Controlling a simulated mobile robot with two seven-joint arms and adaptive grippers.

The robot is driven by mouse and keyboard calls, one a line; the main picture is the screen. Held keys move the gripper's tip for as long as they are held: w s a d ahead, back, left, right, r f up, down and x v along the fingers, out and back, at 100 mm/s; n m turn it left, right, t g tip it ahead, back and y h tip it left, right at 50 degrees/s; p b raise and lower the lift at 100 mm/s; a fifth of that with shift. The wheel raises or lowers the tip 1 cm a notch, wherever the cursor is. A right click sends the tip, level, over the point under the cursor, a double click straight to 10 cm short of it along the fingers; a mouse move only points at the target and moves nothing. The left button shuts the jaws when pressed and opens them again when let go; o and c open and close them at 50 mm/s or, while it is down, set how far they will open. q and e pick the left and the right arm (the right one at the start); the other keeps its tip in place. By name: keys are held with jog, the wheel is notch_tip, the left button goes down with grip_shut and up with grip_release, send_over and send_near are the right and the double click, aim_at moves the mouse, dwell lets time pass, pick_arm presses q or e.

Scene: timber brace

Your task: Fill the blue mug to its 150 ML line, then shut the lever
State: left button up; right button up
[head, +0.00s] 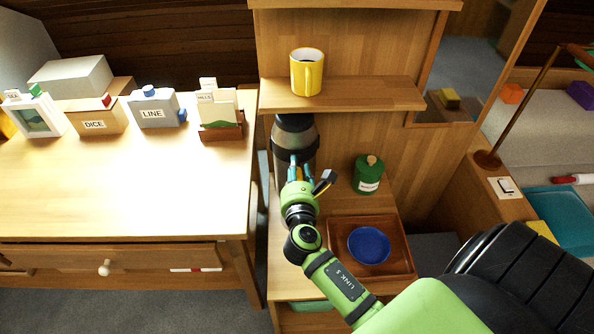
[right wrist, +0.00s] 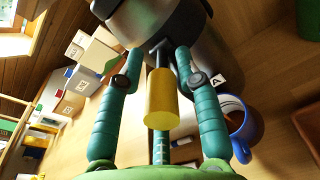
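My right gripper (head: 299,163) is at the front of a grey and black dispenser (head: 297,130) under the shelf. In the right wrist view the teal fingers stand apart on both sides of a yellow lever handle (right wrist: 162,98), with gaps visible. The handle hangs from a dark stem on the dispenser (right wrist: 205,50). The blue mug (right wrist: 238,128) shows below and right of the right finger, partly hidden by it. Brown shows inside its rim; I cannot tell the level or see the 150 ML line. In the head view the mug is hidden. My left gripper is not in view.
A yellow mug (head: 307,73) stands on the shelf (head: 350,97) above. A green canister (head: 367,174) and a brown tray (head: 397,232) with a blue plate (head: 369,245) are right of my gripper. A table (head: 120,190) with several labelled boxes is at the left.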

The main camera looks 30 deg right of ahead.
jog(key=shift+f, duration=0.1)
jog(key=shift+s+a, duration=0.2)
jog(key=shift+s, duration=0.05)
jog(key=v, duration=1.1)
jog(key=shift+s, duration=0.25)
jog(key=shift+c, duration=0.4)
